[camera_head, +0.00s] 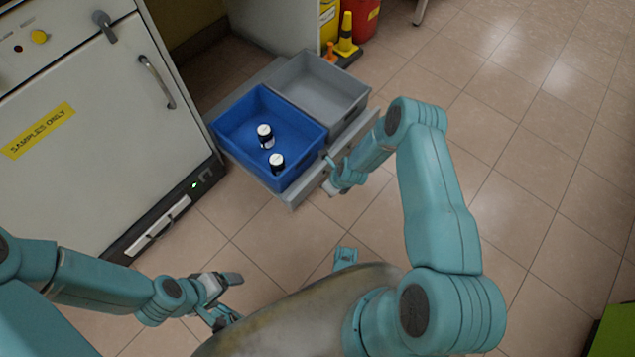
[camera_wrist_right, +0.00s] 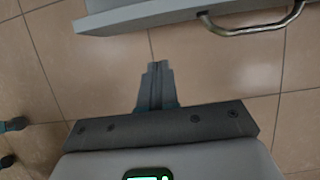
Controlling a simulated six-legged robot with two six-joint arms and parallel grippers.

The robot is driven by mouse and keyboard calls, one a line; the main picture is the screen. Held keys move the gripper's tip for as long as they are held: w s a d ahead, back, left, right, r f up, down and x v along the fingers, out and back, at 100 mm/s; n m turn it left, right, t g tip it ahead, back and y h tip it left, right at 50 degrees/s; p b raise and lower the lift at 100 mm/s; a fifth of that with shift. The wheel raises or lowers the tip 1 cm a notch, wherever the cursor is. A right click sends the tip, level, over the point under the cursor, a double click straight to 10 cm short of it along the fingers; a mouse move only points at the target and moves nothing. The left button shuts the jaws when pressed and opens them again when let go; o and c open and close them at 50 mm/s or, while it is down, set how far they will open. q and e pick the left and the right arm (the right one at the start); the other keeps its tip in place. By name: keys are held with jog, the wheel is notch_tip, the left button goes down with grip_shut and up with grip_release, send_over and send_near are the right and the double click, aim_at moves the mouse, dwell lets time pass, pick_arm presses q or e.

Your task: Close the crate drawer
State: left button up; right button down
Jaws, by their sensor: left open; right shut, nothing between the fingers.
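The crate drawer (camera_head: 362,132) is pulled out from under the counter. It holds a blue crate (camera_head: 235,122) and a grey crate (camera_head: 350,84) side by side. Two white-capped dark bottles (camera_head: 265,134) stand in the blue crate. The drawer front also shows at the top of the right wrist view (camera_wrist_right: 150,16), with its metal handle (camera_wrist_right: 255,29). My right gripper (camera_head: 329,178) is by the drawer front. In the right wrist view its fingers (camera_wrist_right: 156,72) are together and empty, apart from the handle. My left gripper (camera_head: 228,298) is open and empty above the floor at lower left.
A white cabinet (camera_head: 85,120) labelled "SAMPLES ONLY" stands left of the drawer. A yellow cone (camera_head: 346,38) and a red bin (camera_head: 364,18) stand behind it. The tiled floor at right is mostly clear, with a green object (camera_head: 612,335) at lower right.

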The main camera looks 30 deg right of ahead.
jog(key=w+f, duration=0.1)
jog(key=w+a+b, duration=0.1)
jog(key=w, duration=0.1)
jog(key=w+a+f+b, duration=0.1)
jog(key=shift+w+f, duration=0.3)
jog(key=shift+f, duration=0.05)
dwell(0.5)
